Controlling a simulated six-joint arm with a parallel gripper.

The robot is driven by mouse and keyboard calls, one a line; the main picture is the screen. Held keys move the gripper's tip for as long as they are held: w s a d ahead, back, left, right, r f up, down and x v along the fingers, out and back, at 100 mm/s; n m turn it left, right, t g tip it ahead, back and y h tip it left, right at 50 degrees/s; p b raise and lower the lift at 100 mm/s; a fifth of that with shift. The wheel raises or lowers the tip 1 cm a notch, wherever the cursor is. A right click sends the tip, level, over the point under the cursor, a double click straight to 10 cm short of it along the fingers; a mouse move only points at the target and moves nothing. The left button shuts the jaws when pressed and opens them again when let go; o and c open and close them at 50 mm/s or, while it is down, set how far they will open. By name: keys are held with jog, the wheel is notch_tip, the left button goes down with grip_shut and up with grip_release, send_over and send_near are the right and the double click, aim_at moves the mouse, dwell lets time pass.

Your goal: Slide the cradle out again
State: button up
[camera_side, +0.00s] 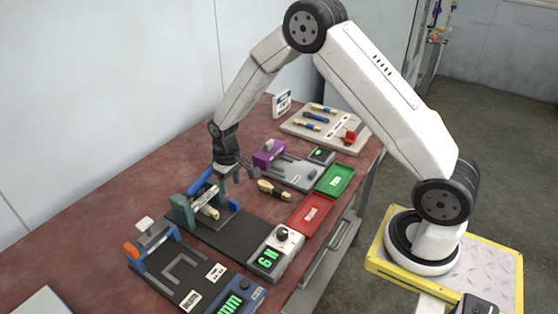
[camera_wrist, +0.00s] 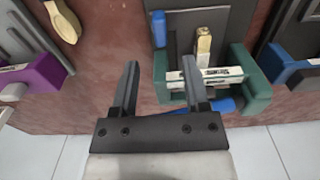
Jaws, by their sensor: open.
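The press has a green frame (camera_side: 184,212) with a labelled pale crossbar; the frame also shows in the wrist view (camera_wrist: 250,78). A wooden spoon (camera_wrist: 204,44) lies partly under the crossbar, on a dark grey block (camera_wrist: 222,20) that looks like the cradle. My gripper (camera_side: 240,179) is open and empty, just above and beside the press. Its fingers (camera_wrist: 160,64) straddle the frame's left post.
A green-lit force readout (camera_side: 275,252) stands at the press plate's front. A loose spoon (camera_side: 274,191) lies between the press and a purple fixture (camera_side: 268,153). Red (camera_side: 311,213) and green (camera_side: 335,180) trays lie right. A blue gauge fixture (camera_side: 155,238) stands left.

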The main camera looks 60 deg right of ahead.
aim_at(233, 201)
jog(key=shift+f, duration=3.75)
grip_shut()
